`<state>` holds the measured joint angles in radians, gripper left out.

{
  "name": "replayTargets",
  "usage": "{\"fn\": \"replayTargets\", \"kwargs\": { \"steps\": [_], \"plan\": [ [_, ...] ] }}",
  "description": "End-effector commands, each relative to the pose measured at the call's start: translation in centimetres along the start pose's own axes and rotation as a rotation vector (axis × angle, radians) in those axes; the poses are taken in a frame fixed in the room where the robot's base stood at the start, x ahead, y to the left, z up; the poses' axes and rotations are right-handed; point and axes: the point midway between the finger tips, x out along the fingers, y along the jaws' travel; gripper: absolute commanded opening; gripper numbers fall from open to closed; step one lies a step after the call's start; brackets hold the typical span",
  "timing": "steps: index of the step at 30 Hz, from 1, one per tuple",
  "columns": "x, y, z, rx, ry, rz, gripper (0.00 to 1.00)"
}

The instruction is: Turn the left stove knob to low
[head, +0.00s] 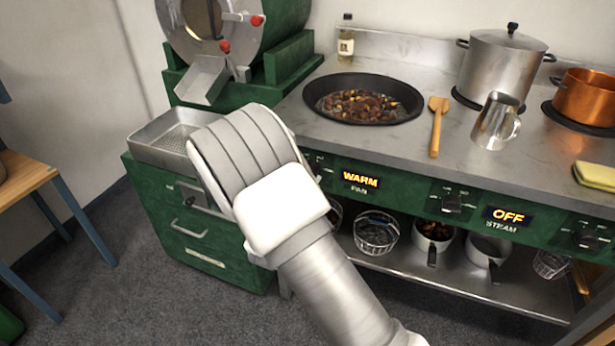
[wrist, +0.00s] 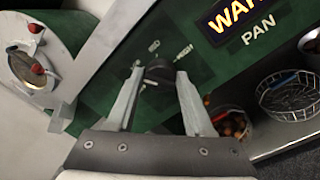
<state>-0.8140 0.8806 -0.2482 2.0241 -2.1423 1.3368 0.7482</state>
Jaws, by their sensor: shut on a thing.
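The left stove knob (wrist: 158,73) is dark and sits on the green front panel in the wrist view. My gripper (wrist: 160,76) has its two fingers on either side of it, shut on it. In the head view my arm hides the knob and the fingertips. The display beside it (head: 360,180) glows WARM above the word PAN. It also shows, partly cut off, in the wrist view (wrist: 240,18). The wide black pan (head: 363,98) of chestnuts sits on the stove above this panel.
A second knob (head: 451,203) and a display reading OFF (head: 508,216) over STEAM are further right. A wire basket (head: 375,235) and bowls are on the shelf below. A perforated tray (head: 150,150) is at left.

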Motion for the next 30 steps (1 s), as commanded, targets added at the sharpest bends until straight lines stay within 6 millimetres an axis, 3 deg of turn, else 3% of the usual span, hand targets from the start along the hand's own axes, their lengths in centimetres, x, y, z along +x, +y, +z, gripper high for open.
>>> {"fn": "replayTargets", "kwargs": {
  "steps": [4,5,9,20,26,30],
  "plan": [
    [-0.1,-0.5,0.0,-0.007,0.001,-0.011,0.0],
    [-0.1,-0.5,0.0,-0.007,0.001,-0.011,0.54],
    [-0.1,-0.4,0.0,-0.006,0.001,-0.008,0.79],
    [-0.4,-0.1,0.0,-0.003,0.002,-0.003,0.8],
    [-3.2,0.1,0.0,-0.005,0.005,-0.003,0.8],
    [-6.7,0.1,0.0,-0.005,0.007,-0.002,0.8]
  ]
}}
